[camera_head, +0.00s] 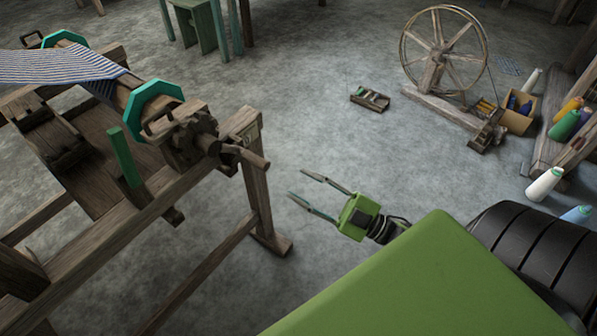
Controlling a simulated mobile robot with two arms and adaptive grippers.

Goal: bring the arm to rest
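My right gripper (307,192) is in the middle of the head view, with its two thin fingers spread apart and nothing between them. It points left, toward the loom, and is apart from it. A green arm part of mine fills the lower right. The wooden handloom (190,222) stands at the left, with striped cloth (55,66) on its beam, teal octagonal discs and a toothed wheel with a crank handle (247,155). My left gripper is not in view.
A spinning wheel (440,60) stands at the back right beside a cardboard box (519,113) of spools. A small wooden tray (370,99) lies on the floor. Several coloured yarn cones, one white (544,184), stand at the right. The grey floor between loom and tray is clear.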

